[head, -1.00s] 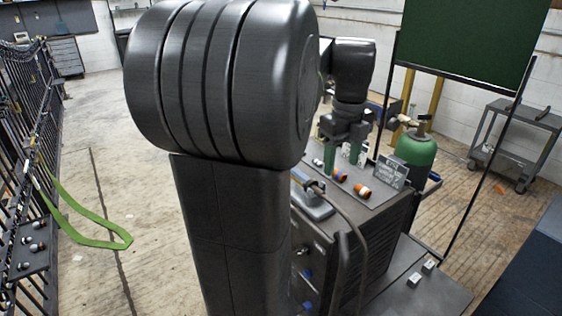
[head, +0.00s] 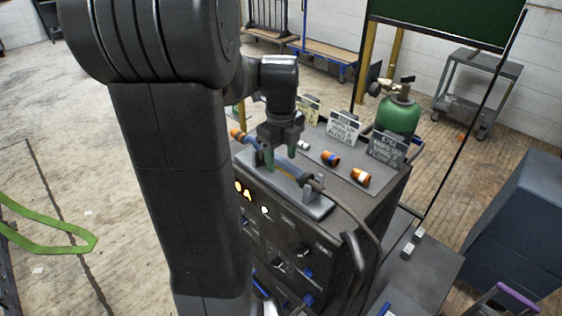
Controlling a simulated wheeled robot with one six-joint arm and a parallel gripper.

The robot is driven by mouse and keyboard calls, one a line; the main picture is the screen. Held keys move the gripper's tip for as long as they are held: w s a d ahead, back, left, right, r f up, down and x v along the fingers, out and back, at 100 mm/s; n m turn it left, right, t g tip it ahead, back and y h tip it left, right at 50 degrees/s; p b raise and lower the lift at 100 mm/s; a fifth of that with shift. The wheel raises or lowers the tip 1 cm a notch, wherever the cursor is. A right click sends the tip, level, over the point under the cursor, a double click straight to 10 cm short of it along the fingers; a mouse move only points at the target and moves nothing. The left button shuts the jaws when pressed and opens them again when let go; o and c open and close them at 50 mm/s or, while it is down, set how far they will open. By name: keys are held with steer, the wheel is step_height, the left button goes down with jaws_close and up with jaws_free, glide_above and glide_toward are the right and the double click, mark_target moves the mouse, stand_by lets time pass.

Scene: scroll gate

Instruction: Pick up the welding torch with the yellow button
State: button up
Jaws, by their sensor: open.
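A grey tray (head: 318,208) lies on top of the dark welding machine (head: 375,200), at its front edge. A long torch-like piece (head: 290,179) with a dark cable end lies along it; I cannot make out a yellow button. My gripper (head: 279,161) points down over the tray's far left part, its green-tipped fingers apart with nothing clearly held between them. The fingers and arm hide part of the piece. A blue and orange piece (head: 250,141) shows behind the fingers at the left.
Two orange-ended pieces (head: 331,158) (head: 360,176) lie on the machine top, before several small sign cards (head: 387,148). A green gas cylinder (head: 398,115) stands behind. A dark cable (head: 352,222) hangs down the front.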

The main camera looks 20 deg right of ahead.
steer(key=shift+f, duration=0.55)
steer(key=shift+r, duration=0.1)
steer(key=c, duration=1.2)
